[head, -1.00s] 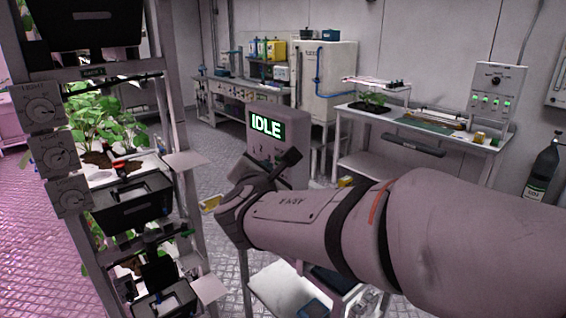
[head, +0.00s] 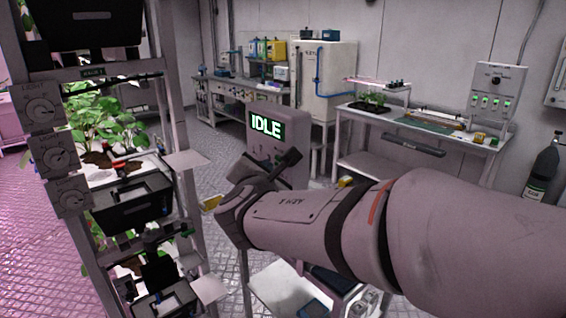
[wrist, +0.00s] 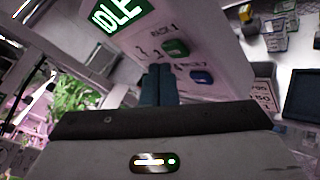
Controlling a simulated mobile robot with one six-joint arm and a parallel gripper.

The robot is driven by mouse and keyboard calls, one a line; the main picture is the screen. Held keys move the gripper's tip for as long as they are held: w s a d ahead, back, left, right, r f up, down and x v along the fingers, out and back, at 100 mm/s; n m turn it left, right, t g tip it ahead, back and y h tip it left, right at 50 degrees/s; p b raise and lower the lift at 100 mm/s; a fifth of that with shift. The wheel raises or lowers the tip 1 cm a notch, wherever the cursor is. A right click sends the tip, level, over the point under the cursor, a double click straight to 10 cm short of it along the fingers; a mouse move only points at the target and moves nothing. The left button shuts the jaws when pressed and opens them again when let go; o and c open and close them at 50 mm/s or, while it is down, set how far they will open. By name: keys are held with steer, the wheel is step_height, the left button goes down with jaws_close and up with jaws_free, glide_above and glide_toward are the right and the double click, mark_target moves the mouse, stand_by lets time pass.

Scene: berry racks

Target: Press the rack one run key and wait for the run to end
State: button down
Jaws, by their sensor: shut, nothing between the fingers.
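The control panel (head: 290,150) stands past my arm in the head view, and its green-lit display (head: 265,126) reads IDLE. In the wrist view the same display (wrist: 120,14) is partly cut off at the top. A green key (wrist: 175,48) sits by a label that appears to read RACK 1. A blue key (wrist: 202,77) sits lower right by another rack label, too blurred to read surely. My gripper (wrist: 161,72) is shut and empty, its fingertips just below the green key in the picture. I cannot tell whether they touch the panel. My arm hides the panel's lower part in the head view.
A plant rack (head: 190,240) with dials, trays and leafy plants stands close on the left. A low white cart (head: 275,285) is under my arm. Benches (head: 365,125) with equipment line the back wall. A dark cylinder (head: 543,165) stands at the right.

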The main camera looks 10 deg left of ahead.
steer(key=shift+d, duration=0.1)
steer(key=shift+w+d+b, duration=0.2)
steer(key=shift+w+b, duration=0.1)
steer(key=shift+b, duration=0.1)
steer(key=shift+w+d+b, duration=0.3)
steer(key=shift+w+b, duration=0.05)
stand_by(0.8)
steer(key=shift+s+a, duration=0.1)
steer(key=shift+s, duration=0.05)
steer(key=shift+s+a, duration=0.5)
steer(key=shift+s, duration=0.05)
steer(key=shift+s+a, duration=1.6)
steer(key=shift+s, duration=0.3)
